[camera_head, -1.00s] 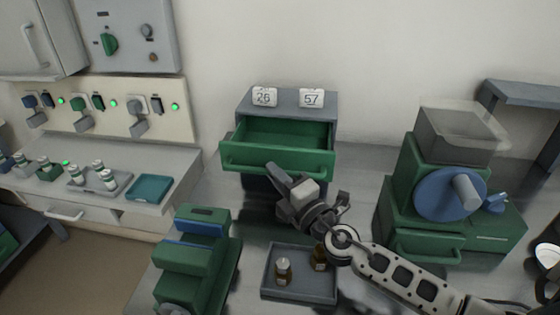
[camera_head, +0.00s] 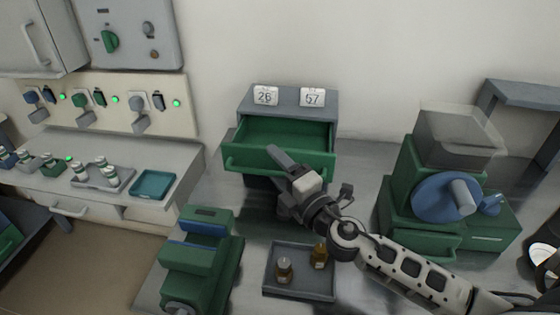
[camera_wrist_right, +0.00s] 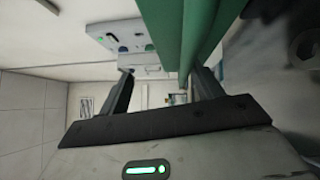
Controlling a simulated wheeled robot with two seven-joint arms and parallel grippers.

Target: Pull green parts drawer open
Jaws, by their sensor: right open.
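The green parts drawer (camera_head: 248,158) stands pulled out of its grey cabinet (camera_head: 288,98), with its empty-looking inside visible from above. Its bar handle (camera_head: 238,169) runs along the front and is partly hidden behind my right gripper (camera_head: 279,176). That gripper is open at the middle of the drawer front, one finger reaching up across it. In the right wrist view, the two fingers (camera_wrist_right: 160,80) are spread apart, and green bars of the drawer (camera_wrist_right: 166,30) lie close by the right-hand finger. I cannot tell whether they touch. My left gripper is not in view.
A grey tray (camera_head: 300,295) with two small bottles lies below my right arm. A green machine (camera_head: 200,260) stands left of it, and a green mill with a blue wheel (camera_head: 432,200) stands right. Number cards 26 and 57 stand on the cabinet.

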